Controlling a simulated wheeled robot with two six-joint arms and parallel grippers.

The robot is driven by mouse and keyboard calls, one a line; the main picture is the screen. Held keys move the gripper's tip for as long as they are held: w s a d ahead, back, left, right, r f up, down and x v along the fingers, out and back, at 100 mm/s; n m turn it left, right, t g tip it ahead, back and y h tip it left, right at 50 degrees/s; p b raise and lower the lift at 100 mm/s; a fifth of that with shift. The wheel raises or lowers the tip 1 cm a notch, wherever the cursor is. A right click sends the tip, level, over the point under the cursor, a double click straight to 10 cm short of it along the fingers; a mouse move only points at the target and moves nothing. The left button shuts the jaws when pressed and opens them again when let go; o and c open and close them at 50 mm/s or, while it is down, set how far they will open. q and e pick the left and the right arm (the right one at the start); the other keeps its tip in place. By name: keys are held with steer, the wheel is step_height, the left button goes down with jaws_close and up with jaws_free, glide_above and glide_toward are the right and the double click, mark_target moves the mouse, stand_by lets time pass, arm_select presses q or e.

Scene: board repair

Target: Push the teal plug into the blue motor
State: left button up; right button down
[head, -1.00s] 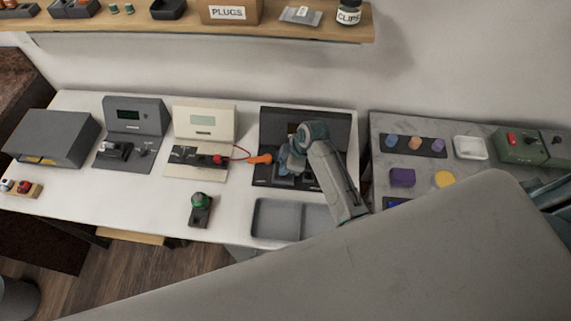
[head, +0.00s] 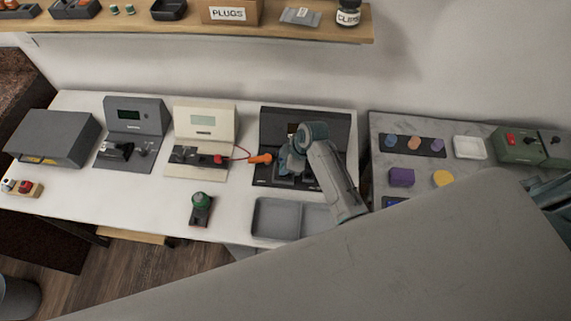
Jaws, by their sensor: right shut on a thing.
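A red lead with an orange handle (head: 260,159) runs from the cream station (head: 206,122) close to my gripper's left. A green-topped part (head: 201,201) and a grey tray (head: 276,219) are in front. The grey side table (head: 470,180) holds coloured parts.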

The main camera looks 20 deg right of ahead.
steer(key=shift+f, duration=0.4)
stand_by(0.3)
steer(key=shift+f, duration=0.15)
stand_by(0.5)
steer(key=shift+f, duration=0.45)
stand_by(0.8)
steer(key=c, duration=1.2)
jaws_free()
steer(key=shift+r, duration=0.1)
steer(key=shift+o, duration=0.4)
steer(key=shift+r, duration=0.1)
steer(key=shift+o, duration=0.2)
steer(key=shift+r, duration=0.1)
